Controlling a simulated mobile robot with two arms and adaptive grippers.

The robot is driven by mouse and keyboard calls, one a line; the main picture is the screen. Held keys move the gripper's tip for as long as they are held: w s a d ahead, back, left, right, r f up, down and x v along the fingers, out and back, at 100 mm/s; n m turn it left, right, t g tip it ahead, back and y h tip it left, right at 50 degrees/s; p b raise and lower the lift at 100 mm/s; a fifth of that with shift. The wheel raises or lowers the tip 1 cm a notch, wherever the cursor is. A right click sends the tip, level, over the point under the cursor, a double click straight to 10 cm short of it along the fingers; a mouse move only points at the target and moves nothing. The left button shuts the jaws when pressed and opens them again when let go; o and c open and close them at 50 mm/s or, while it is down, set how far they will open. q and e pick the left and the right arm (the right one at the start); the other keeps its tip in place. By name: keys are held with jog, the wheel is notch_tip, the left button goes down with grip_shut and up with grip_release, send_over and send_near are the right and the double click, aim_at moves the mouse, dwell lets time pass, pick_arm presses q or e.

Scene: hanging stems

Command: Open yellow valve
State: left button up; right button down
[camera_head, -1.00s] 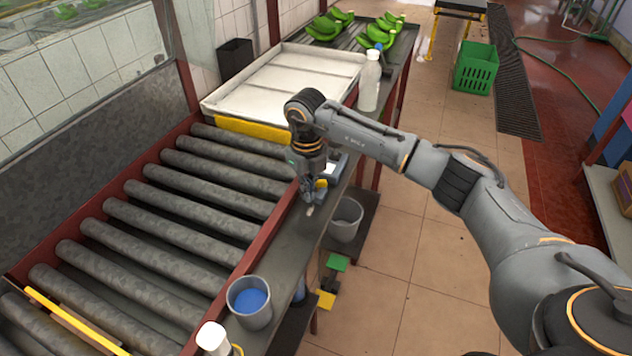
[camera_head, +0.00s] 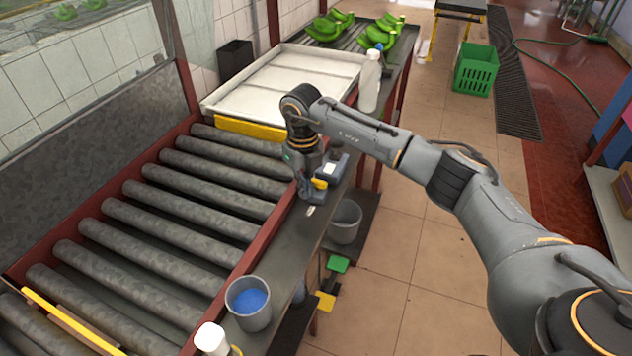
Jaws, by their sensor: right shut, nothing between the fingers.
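A small yellow part (camera_head: 320,184) shows on the narrow ledge beside the rollers, at the gripper; it may be the yellow valve, but it is too small to tell its position. My right gripper (camera_head: 306,193) points down over the ledge, shut and empty, just left of the yellow part. I cannot tell whether they touch. A grey device with a white top (camera_head: 331,168) stands right behind the yellow part. The wrist partly hides this area. My left gripper is not in view.
A grey bucket with blue contents (camera_head: 249,302) and a white-capped bottle (camera_head: 212,340) stand nearer on the ledge. Another grey bucket (camera_head: 345,222) is lower right. A white bottle (camera_head: 370,82) and white tray (camera_head: 285,82) are behind. Yellow (camera_head: 325,301) and green (camera_head: 338,264) pieces sit low.

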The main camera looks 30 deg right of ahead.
jog(key=shift+s, duration=0.1)
jog(key=shift+s+a+r, duration=0.1)
jog(key=shift+s+a, duration=0.15)
jog(key=shift+a, duration=0.05)
notch_tip(320, 180, up, 9)
jog(key=p, duration=0.6)
dwell(0.4)
